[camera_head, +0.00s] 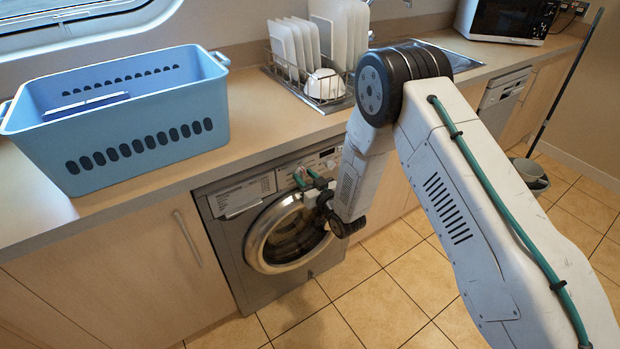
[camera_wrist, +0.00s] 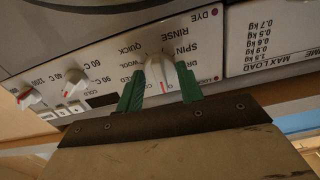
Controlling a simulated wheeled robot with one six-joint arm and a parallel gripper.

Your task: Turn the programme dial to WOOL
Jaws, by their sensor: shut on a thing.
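The grey washing machine (camera_head: 232,235) stands under the worktop with its round door shut. Its programme dial (camera_wrist: 158,73) is a pale knob in the wrist view, where the panel appears upside down. Around it I read WOOL, QUICK, RINSE, SPIN and DYE; other labels are partly hidden. A red mark shows on the knob's lower end in the picture, away from RINSE; I cannot tell exactly which label it points to. My gripper (camera_wrist: 160,76) has green fingers on either side of the knob, shut on it. In the head view my gripper (camera_head: 314,178) is at the panel.
A blue basket (camera_head: 140,140) and a dish rack (camera_head: 330,92) stand on the worktop (camera_head: 245,130). The tiled floor in front is clear.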

